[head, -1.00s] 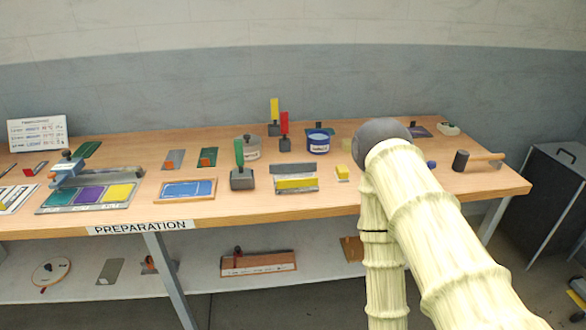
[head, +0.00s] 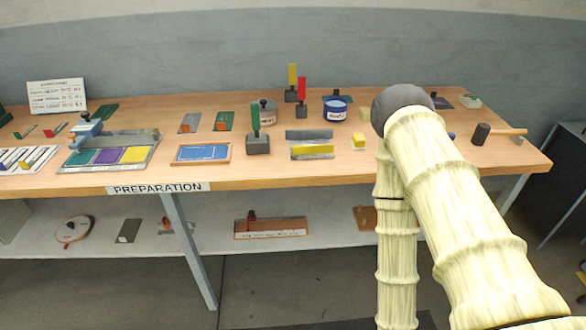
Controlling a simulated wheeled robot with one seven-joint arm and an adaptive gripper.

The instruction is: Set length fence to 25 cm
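No thing in view can be read for certain as the length fence, and no 25 cm mark is legible. A wooden board with a dark red knob and a pale printed strip (head: 270,228) lies on the lower shelf and may be a scale with a stop. A blue-grey device with a long grey bar (head: 124,136) stands at the left of the table, behind a plate with green, purple and yellow fields (head: 106,157). My arm, in a pale ribbed cover, fills the right of the head view. My gripper is not in view.
The wooden table (head: 340,175), labelled PREPARATION (head: 158,188), holds colored-handled blocks, a blue tub (head: 336,110), a framed blue panel (head: 202,152) and a mallet (head: 482,134). The lower shelf (head: 100,257) holds a few items. A dark cabinet stands at right. Grey floor is clear below.

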